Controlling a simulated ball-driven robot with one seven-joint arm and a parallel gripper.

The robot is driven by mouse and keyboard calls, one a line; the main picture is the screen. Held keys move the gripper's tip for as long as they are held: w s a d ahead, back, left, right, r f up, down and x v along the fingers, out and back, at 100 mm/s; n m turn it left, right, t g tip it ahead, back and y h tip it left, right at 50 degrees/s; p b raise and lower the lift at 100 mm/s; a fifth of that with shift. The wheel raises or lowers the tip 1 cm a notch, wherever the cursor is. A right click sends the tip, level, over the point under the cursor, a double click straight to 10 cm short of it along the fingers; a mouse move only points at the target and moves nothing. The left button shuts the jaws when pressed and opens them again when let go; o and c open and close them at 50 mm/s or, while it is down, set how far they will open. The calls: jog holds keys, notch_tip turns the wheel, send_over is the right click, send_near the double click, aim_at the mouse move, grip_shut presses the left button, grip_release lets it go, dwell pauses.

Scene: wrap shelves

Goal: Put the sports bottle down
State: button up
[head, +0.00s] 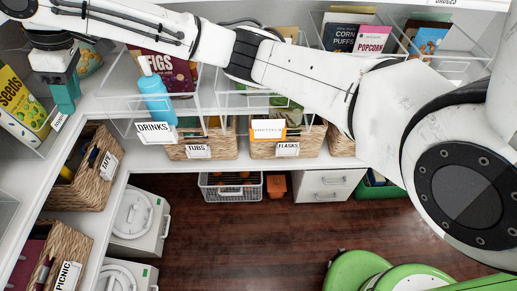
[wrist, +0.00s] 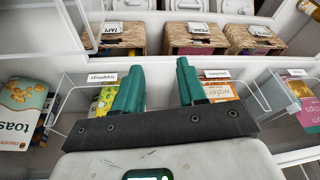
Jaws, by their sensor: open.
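The blue sports bottle (head: 156,98) with a pale cap stands in the head view at the left of the middle shelf. It is nearly upright behind the DRINKS label (head: 155,127), apparently in the clear bin there; the label hides its base. My gripper (head: 66,104) is at the upper left, well to the left of the bottle and apart from it. In the wrist view its two teal fingers (wrist: 159,90) are spread with nothing between them. The bottle does not show in the wrist view.
A yellow seeds box (head: 22,105) stands left of my gripper. A FIGS pack (head: 165,72) is behind the bottle. Wicker baskets labelled TUBS (head: 215,146) and FLASKS (head: 300,148) sit below. Clear bins with boxes surround my fingers in the wrist view. The floor (head: 240,225) is largely open.

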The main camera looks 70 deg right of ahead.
jog(key=s+a+f+m+t+y, duration=0.1)
jog(key=s+a+f+t+y, duration=0.3)
jog(key=a+f, duration=0.85)
jog(key=s+d+f+m+g+h, duration=0.2)
jog(key=s+f, duration=0.6)
jog(key=s, duration=0.3)
jog(key=s+d+f+m+g+h, duration=0.1)
jog(key=s+d+f+m, duration=0.15)
jog(key=s+f, duration=0.65)
jog(key=s+d+f+g+h, duration=0.1)
jog(key=s+d, duration=0.2)
jog(key=s, duration=0.5)
jog(key=s+d+f+m+g+h, duration=0.1)
jog(key=s+d+h, duration=0.1)
jog(key=s+d, duration=0.2)
jog(key=s, duration=0.3)
jog(key=shift+s+d+f+g, duration=0.25)
jog(key=shift+s+f+g, duration=0.05)
jog(key=shift+s+f, duration=0.1)
jog(key=shift+o, duration=0.3)
jog(key=shift+w+m, duration=0.1)
jog(key=shift+m, duration=0.15)
